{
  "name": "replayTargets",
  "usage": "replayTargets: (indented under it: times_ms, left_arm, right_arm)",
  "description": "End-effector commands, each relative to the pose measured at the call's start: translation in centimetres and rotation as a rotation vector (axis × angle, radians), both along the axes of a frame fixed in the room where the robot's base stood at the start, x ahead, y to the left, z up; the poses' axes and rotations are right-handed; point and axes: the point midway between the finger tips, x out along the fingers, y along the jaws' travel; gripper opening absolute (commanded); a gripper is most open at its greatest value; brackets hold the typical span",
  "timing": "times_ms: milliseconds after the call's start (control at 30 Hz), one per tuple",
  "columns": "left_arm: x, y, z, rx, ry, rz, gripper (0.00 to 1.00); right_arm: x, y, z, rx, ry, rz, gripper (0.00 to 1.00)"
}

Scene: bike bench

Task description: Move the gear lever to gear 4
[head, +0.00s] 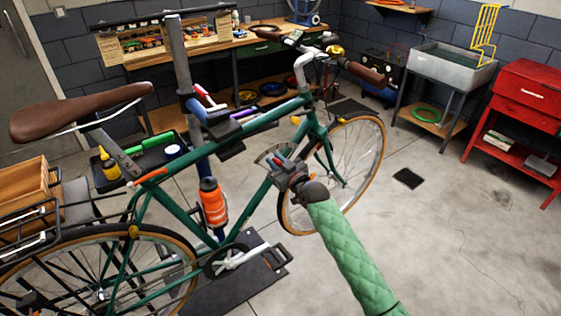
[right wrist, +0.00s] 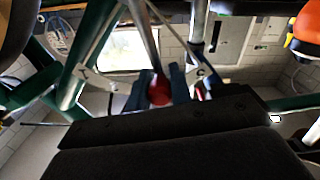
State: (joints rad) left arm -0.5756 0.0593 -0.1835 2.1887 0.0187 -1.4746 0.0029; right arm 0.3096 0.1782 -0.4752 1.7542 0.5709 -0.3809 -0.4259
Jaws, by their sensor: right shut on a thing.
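A green bicycle (head: 178,208) is held upright in a work stand. My right gripper (head: 284,166) is at its down tube, in front of the fan-shaped gear plate (head: 265,152). In the right wrist view, the red knob of the gear lever (right wrist: 159,91) sits between the two dark fingers of my right gripper (right wrist: 160,86), which are shut on it. A metal rod runs upward in that view behind the knob. In the head view the fingers mostly hide the lever, and I cannot read which gear it points to. My left gripper is not in view.
An orange bottle (head: 213,203) is on the frame left of my right gripper. The front wheel (head: 372,150) is close on the right. A tool tray (head: 143,165) is behind the frame. A workbench (head: 215,45) stands at the back. The floor at right is mostly clear.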

Motion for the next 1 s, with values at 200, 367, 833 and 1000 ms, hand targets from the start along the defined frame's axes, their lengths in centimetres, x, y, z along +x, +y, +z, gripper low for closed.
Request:
replayTargets:
  times_ms: [200, 367, 833, 1000]
  left_arm:
    - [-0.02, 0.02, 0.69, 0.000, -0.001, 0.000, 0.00]
    - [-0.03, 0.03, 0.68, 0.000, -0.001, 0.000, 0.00]
    - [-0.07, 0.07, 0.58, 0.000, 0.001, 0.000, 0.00]
    - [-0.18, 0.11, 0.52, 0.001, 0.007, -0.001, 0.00]
  right_arm:
    - [-0.37, 0.52, -0.17, -0.059, -0.044, 0.000, 0.00]
    - [-0.37, 0.53, -0.16, -0.060, -0.045, 0.000, 0.00]
    - [-0.38, 0.51, -0.18, -0.060, -0.044, 0.000, 0.43]
    - [-1.09, 0.00, -0.37, -0.060, -0.044, 0.000, 0.43]
